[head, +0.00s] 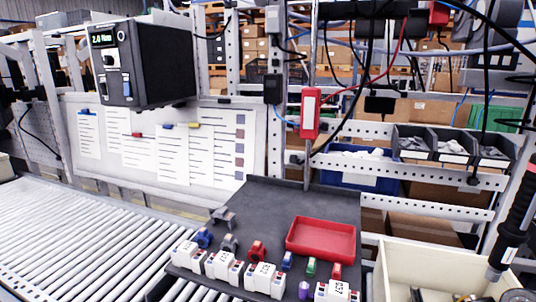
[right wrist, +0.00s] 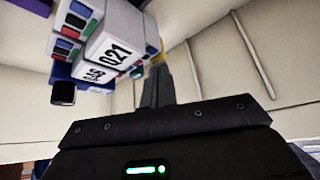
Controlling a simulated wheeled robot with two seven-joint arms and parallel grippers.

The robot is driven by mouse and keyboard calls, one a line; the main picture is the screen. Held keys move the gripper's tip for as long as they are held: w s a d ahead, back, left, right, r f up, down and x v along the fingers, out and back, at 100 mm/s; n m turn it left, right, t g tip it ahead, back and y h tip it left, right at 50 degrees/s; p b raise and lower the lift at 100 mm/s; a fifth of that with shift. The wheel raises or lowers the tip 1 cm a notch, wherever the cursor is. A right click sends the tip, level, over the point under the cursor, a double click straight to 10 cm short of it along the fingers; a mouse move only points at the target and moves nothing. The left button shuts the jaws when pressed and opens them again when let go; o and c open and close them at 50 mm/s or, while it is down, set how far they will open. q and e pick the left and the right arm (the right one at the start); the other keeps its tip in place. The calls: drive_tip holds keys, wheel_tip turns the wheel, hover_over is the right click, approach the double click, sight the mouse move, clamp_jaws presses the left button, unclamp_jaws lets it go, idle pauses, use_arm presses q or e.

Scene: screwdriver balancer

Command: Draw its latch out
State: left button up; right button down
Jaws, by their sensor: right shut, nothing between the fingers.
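My right gripper (right wrist: 156,78) shows in the right wrist view, with its dark fingers together and nothing between them. Just left of the fingertips is a white block (right wrist: 112,45) marked 021, with red, green and blue parts on its side. The fingers overlap its edge in the picture; I cannot tell if they touch. A second marked white block (right wrist: 90,73) with a dark round end lies beside it. Pale walls surround them. No latch can be clearly made out. My left gripper is not in view.
A dark mat (head: 270,205) holds a red tray (head: 320,255) and several white numbered blocks (head: 262,277). A cream bin (head: 430,258) stands at right, a dark hanging tool (head: 512,225) beside it. A roller conveyor (head: 85,235) runs at left. The mat's back part is clear.

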drive_tip(key=shift+a+f+p, duration=0.2)
drive_tip(key=shift+a+p, duration=0.1)
drive_tip(key=shift+a, duration=0.25)
idle(0.4)
drive_tip(key=shift+r, duration=0.1)
drive_tip(key=shift+w+d+r+p, duration=0.1)
drive_tip(key=shift+w+r+p, duration=0.05)
drive_tip(key=shift+r+p, duration=1.7)
drive_tip(key=shift+f, duration=0.35)
wheel_tip(320, 180, up, 16)
drive_tip(key=p, duration=1.2)
